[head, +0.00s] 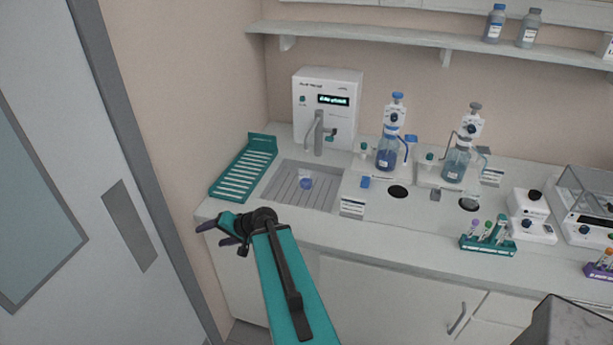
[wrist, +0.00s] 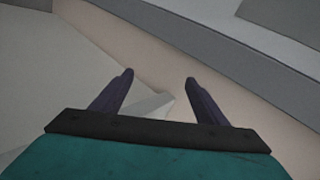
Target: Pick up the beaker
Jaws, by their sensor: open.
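My gripper (head: 214,233) is at the left front corner of the counter in the head view, pointing left. It also shows in the wrist view (wrist: 158,80), with its two dark purple fingers apart and nothing between them. I cannot surely pick out the beaker. A small blue and clear object (head: 306,183) sits in the grey ribbed sink (head: 281,194), to the right of and beyond my gripper. The wrist view shows no beaker.
A teal drying rack (head: 243,170) stands left of the sink, near my gripper. A white water unit (head: 327,105) is behind the sink. Dispenser bottles (head: 387,152) and a teal tube rack (head: 487,243) stand to the right. A grey door (head: 80,190) is at the left.

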